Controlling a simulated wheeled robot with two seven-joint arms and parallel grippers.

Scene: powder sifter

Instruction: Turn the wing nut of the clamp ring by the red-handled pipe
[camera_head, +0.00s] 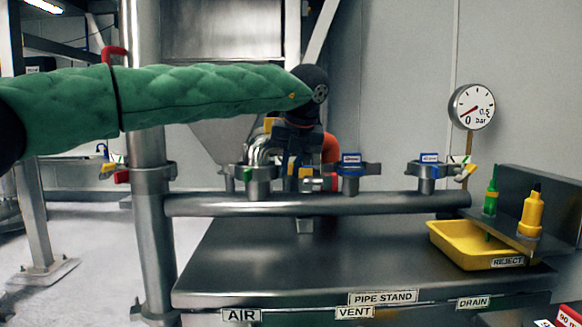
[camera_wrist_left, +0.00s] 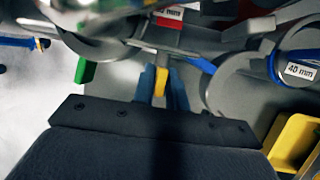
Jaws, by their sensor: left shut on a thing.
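My left gripper (camera_head: 298,166) points down at the clamps on the pipe stand rail, below the dark wrist of my green-sleeved arm. In the left wrist view its blue fingers (camera_wrist_left: 162,90) are shut on a small yellow wing nut (camera_wrist_left: 160,80). My wrist hides much of this clamp in the head view. My right gripper is not in view.
A clamp with a green wing nut (camera_head: 248,174) stands close on the left. A blue-labelled clamp (camera_head: 350,170) stands close on the right, and a 40 mm clamp (camera_head: 427,172) farther right. A yellow tray (camera_head: 450,255), bottles and a gauge (camera_head: 471,106) are at the right.

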